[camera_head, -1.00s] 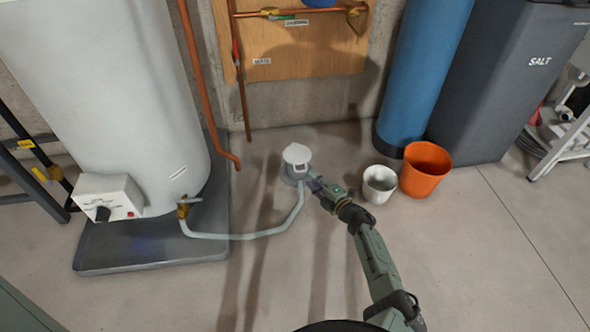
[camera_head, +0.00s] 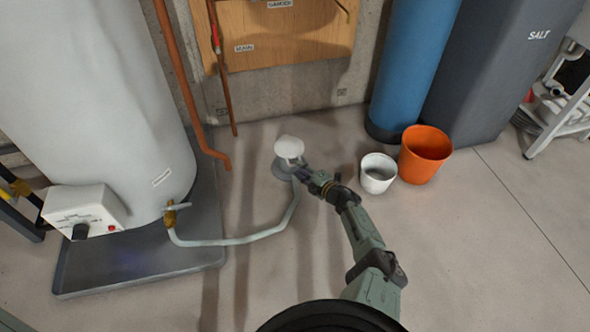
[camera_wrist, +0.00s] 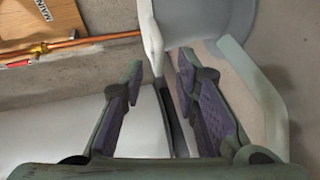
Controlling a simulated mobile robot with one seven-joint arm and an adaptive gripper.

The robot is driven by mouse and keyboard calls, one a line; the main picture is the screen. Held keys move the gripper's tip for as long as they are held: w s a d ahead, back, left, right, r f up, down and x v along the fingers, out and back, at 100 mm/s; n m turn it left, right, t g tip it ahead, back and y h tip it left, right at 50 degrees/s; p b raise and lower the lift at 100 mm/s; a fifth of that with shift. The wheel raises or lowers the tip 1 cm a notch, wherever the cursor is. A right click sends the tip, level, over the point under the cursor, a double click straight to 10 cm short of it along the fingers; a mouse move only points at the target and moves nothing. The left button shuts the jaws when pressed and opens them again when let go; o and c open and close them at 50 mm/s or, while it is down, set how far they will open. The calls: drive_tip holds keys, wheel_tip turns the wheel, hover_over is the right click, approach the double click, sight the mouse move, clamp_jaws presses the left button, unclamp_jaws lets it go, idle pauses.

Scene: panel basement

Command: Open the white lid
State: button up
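The white lid (camera_head: 289,147) is a small round cap on a grey floor drain (camera_head: 284,168) in the head view. In the wrist view, the lid (camera_wrist: 150,32) looks like a thin white strip beside the grey drain body (camera_wrist: 205,18). My gripper (camera_head: 302,173) is low at the drain's right side, close to the lid. In the wrist view, my gripper (camera_wrist: 159,66) has its two purple-padded fingers apart, with the lid's edge near the gap between the tips. Contact with the lid cannot be made out.
A pale hose (camera_head: 235,241) runs from the white tank (camera_head: 95,110) to the drain. A white bucket (camera_head: 378,174) and an orange bucket (camera_head: 425,154) stand right of my arm. A copper pipe (camera_head: 183,85) comes down behind. The front floor is open.

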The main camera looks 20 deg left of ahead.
sight(295, 165)
drive_tip(key=b+x, duration=0.1)
drive_tip(key=x, duration=0.2)
drive_tip(key=shift+w+a+f+b, duration=0.15)
drive_tip(key=shift+a+b, duration=0.05)
drive_tip(key=shift+b, duration=0.15)
drive_tip(key=shift+w+a, duration=0.15)
drive_tip(key=shift+a, duration=0.1)
drive_tip(key=shift+c, duration=0.3)
clamp_jaws()
